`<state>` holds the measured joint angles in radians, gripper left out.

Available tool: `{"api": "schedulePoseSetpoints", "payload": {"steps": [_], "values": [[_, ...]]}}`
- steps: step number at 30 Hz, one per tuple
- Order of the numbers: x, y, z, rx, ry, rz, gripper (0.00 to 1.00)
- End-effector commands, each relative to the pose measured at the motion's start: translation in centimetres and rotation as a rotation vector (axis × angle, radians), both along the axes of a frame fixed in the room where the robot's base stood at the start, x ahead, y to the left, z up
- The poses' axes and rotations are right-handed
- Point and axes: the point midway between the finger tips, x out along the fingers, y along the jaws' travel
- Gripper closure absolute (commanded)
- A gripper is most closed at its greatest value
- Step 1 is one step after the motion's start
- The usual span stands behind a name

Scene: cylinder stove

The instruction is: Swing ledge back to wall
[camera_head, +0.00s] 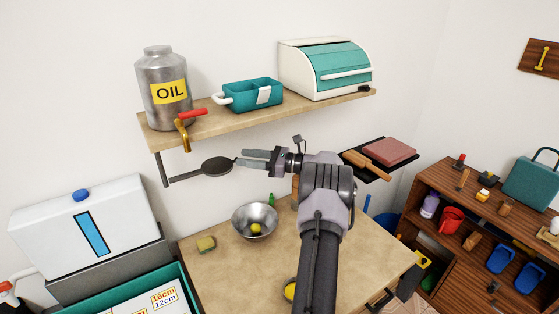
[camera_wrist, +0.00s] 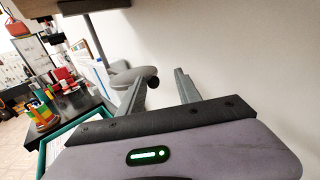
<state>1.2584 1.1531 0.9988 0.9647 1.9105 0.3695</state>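A small dark round ledge (camera_head: 217,167) sits at the end of a thin jointed arm that runs to a post (camera_head: 164,169) under the left end of the wooden shelf. It reaches out over the counter. My gripper (camera_head: 241,158) comes in from the right with its fingertips close to the ledge's right rim. In the wrist view the gripper (camera_wrist: 159,88) is open, fingers apart. The grey ledge (camera_wrist: 124,75) shows beyond them, its rounded end lying toward the gap. I cannot tell whether a finger touches it.
The shelf (camera_head: 260,113) above carries an oil can (camera_head: 164,92), a teal pan (camera_head: 252,94) and a bread box (camera_head: 325,68). Below on the counter (camera_head: 220,285) are a steel bowl (camera_head: 254,220) and a sponge (camera_head: 206,244). A black side ledge (camera_head: 362,163) holds a reddish block.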

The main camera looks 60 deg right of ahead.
Motion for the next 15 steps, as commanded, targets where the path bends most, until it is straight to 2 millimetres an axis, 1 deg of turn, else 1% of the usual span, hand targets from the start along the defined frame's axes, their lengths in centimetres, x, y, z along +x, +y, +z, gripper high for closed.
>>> {"api": "schedulePoseSetpoints", "payload": {"steps": [1,9,12,15], "values": [[-1.4,-0.6,0.1,0.002,0.001,-0.006,0.62],[-9.0,-3.0,-0.1,0.003,0.002,-0.011,0.62],[-11.5,-3.8,-0.2,0.003,0.002,-0.012,0.62],[-13.5,-4.4,-0.2,0.003,0.001,-0.013,0.62]]}}
